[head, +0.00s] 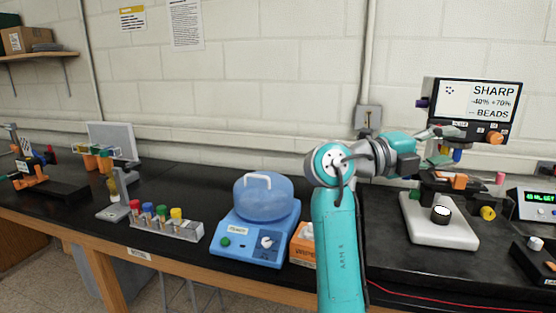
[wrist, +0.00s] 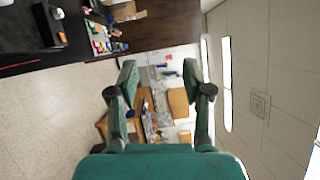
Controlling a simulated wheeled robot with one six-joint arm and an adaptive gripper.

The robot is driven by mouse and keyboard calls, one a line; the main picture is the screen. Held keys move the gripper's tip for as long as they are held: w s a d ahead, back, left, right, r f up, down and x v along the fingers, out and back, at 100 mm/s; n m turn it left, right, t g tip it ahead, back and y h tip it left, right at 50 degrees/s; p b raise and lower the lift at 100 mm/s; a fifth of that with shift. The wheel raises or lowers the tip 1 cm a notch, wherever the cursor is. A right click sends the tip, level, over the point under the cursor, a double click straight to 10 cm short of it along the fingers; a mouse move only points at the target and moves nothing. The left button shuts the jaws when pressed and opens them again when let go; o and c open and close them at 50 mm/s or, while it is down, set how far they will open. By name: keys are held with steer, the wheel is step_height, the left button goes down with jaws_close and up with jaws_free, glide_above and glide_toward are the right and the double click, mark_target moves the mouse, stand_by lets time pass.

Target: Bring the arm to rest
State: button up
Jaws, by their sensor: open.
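My arm, teal and grey, rises at the centre right of the head view and bends right at its elbow. My gripper (head: 438,147) is at its end, in front of or beside the microscope (head: 440,232); I cannot tell whether they touch. In the wrist view my gripper (wrist: 160,76) is open, its two teal fingers apart with nothing held between them. Beyond the fingers the room appears sideways, with distant benches and boxes.
The microscope's screen (head: 480,100) reads SHARP and BEADS. A blue centrifuge (head: 247,245) with a domed lid stands left of my arm, next to an orange wipes box (head: 303,248). A rack of coloured-cap bottles (head: 167,227) stands further left. Bare black bench lies behind the centrifuge.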

steer(key=w+a+f+n+t+y, duration=0.15)
steer(key=f+n+t, duration=0.25)
steer(key=f+n, duration=0.6)
steer(key=w+f+n+t+y, duration=0.25)
steer(key=f+n+t, duration=0.25)
steer(key=f, duration=1)
steer(key=s+a+f+n+t+y, duration=0.2)
steer(key=s+f+n+y, duration=0.3)
steer(key=f, duration=0.6)
steer(key=s+a+f+n+t+y, duration=0.1)
steer(key=s+a+f+n+y, duration=0.15)
steer(key=s+f+n, duration=0.65)
steer(key=s+a+f+n+y, duration=0.25)
steer(key=s+f, duration=0.25)
steer(key=s, duration=0.4)
steer(key=s+a+f+n+y, duration=0.15)
steer(key=s+f+y, duration=0.35)
steer(key=s, duration=0.5)
steer(key=s+a+r+n, duration=0.1)
steer(key=s+r, duration=0.2)
steer(key=s, duration=0.7)
steer(key=s+r+n, duration=0.1)
steer(key=s+r, duration=0.3)
steer(key=s, duration=0.6)
steer(key=shift+a, duration=0.35)
